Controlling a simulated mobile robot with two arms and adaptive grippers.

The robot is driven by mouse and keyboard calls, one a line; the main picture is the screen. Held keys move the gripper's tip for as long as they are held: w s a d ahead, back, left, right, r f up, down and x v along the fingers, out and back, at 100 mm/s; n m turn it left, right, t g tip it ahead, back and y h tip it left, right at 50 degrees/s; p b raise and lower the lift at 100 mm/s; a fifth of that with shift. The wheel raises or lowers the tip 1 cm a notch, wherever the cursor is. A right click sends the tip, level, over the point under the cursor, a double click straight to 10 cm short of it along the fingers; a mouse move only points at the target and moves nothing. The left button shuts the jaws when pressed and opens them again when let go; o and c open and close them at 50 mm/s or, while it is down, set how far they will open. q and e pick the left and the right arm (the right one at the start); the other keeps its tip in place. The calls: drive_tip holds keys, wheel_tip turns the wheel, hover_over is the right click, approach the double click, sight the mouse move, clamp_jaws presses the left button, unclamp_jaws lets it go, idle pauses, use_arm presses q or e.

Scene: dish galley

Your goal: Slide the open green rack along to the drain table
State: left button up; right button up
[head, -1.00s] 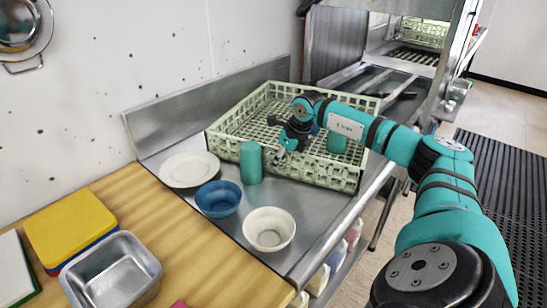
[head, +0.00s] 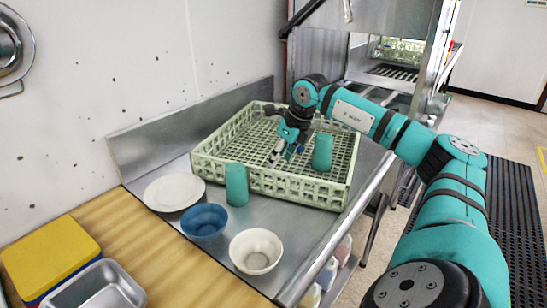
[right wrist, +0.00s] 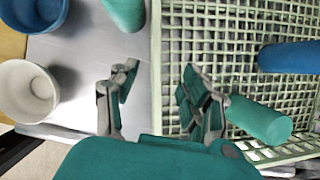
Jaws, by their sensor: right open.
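The open green rack (head: 210,168) is a pale green lattice crate on the steel table. It holds a teal cup (head: 322,152) and a blue cup (right wrist: 290,57). My right gripper (head: 283,153) is over the rack's near side, pointing down. In the right wrist view its open fingers (right wrist: 163,100) appear on either side of the rack's wall (right wrist: 155,60), with nothing clasped. I cannot tell whether they touch it. I cannot tell which surface is the drain table. My left gripper is out of view.
A teal cup (head: 237,185) stands just outside the rack's near wall. A white plate (head: 174,192), a blue bowl (head: 204,221) and a white bowl (head: 256,251) sit nearby. A steel machine (head: 392,72) stands beyond the rack. A steel backsplash (head: 150,150) runs along the wall.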

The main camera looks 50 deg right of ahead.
drive_tip(key=shift+v, duration=0.8)
drive_tip(key=shift+f, duration=0.1)
